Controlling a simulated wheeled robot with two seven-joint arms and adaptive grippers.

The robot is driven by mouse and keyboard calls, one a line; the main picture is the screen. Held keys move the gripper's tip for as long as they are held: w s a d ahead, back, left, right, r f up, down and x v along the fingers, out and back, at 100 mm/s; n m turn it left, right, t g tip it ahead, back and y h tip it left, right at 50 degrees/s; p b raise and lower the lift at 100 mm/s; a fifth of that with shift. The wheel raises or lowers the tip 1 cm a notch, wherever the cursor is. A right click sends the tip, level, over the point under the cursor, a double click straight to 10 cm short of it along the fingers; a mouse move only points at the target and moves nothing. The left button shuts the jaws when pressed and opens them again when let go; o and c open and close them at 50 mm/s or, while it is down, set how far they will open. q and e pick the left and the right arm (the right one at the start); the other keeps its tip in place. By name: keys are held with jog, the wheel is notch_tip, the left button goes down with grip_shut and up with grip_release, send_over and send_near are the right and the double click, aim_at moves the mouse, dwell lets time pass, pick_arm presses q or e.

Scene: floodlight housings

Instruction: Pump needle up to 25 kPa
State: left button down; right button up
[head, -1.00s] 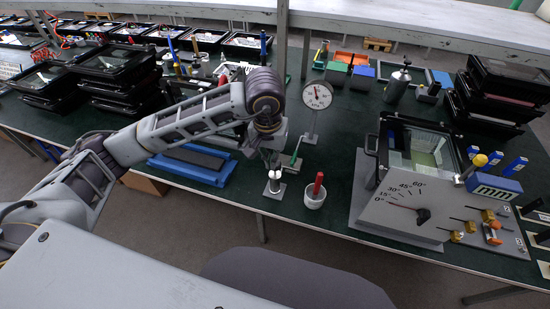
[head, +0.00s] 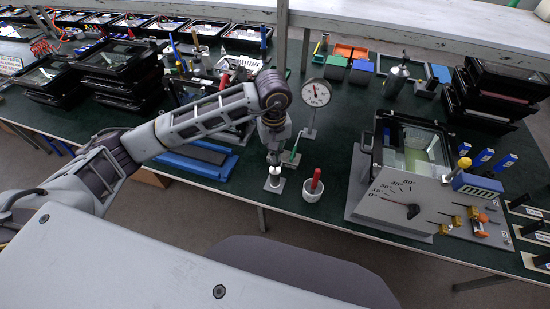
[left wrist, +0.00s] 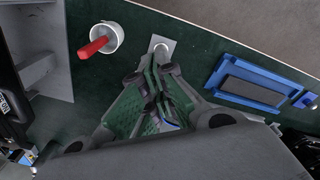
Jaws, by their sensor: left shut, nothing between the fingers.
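A round white dial gauge (head: 315,93) stands on a post behind the work spot. Its thin needle points roughly upward, but the scale is too small to read. A small pump-like post with a pale top (head: 274,182) stands on a square grey plate near the table's front edge. My left gripper (head: 274,158) points down just above this post, its fingers shut and empty. In the left wrist view the closed fingers (left wrist: 152,62) partly cover the post and its plate (left wrist: 162,45); I cannot tell whether they touch it. My right gripper is not in view.
A white cup (head: 311,195) with a red-handled tool stands just right of the post. A blue tray (head: 190,168) lies to the left. A test box with an angle dial (head: 395,208) stands at the right. Stacked black housings (head: 500,95) are behind it.

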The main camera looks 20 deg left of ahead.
pick_arm(q)
jog(key=shift+w+a+f+n+t, duration=0.15)
jog(key=shift+w+a+f+n, duration=0.45)
jog(key=shift+n, duration=4.35)
jog(key=shift+w+d+f+n+t, duration=0.15)
jog(key=shift+w+n, duration=0.8)
jog(key=shift+n, duration=3.95)
jog(key=shift+w+a+f+n+t, duration=0.1)
jog(key=shift+w+a+f+n, duration=0.5)
jog(key=shift+n, duration=4.35)
jog(key=shift+w+d+r, duration=0.2)
jog(key=shift+d, duration=0.05)
jog(key=shift+f, duration=0.1)
jog(key=shift+w+f+b, duration=0.2)
jog(key=shift+f+b, duration=0.65)
jog(key=shift+f, duration=0.85)
jog(key=shift+w+f+b, duration=0.15)
jog(key=shift+f+b, duration=0.7)
jog(key=shift+f, duration=0.85)
